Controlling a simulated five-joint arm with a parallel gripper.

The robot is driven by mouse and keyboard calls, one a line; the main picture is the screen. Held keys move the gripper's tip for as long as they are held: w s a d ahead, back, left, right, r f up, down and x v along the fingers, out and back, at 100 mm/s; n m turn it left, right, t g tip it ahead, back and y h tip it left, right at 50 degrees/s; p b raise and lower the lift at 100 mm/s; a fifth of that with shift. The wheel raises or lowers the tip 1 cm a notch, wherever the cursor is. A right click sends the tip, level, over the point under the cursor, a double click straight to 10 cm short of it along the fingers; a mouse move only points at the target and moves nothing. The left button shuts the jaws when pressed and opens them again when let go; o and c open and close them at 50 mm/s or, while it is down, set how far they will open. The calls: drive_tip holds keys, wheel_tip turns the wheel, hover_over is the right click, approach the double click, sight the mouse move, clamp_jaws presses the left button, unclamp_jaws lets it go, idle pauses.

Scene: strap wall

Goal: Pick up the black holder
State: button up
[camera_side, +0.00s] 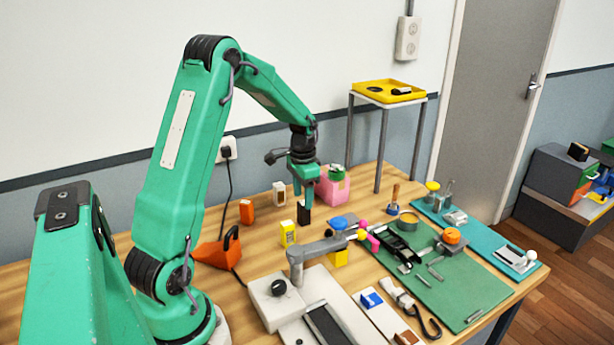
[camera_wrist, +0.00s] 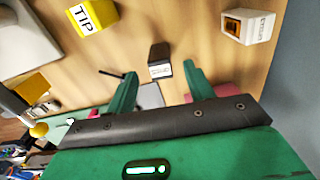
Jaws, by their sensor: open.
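The black holder (camera_side: 303,214) is a small dark upright block on the wooden table, just below my gripper (camera_side: 303,199) in the side view. In the wrist view the black holder (camera_wrist: 159,58) shows a white label on its near face, with print too small to read. My gripper (camera_wrist: 158,78) is open there, its two green fingers apart. The holder appears just beyond the fingertips, roughly in line with the gap between them. I cannot tell if a finger touches it.
A yellow box (camera_side: 288,233) labelled TIP, a white box (camera_side: 279,193) and an orange box (camera_side: 247,211) stand around the holder. A pink container (camera_side: 333,187) is close at the right. A grey-armed device (camera_side: 320,247) stands in front. Bare wood separates the small boxes.

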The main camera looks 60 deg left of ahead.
sight(304, 210)
drive_tip(key=shift+f, duration=0.2)
drive_tip(key=shift+w+f, duration=0.1)
drive_tip(key=shift+f, duration=2.45)
drive_tip(key=c, duration=1.1)
drive_tip(key=shift+r, duration=0.1)
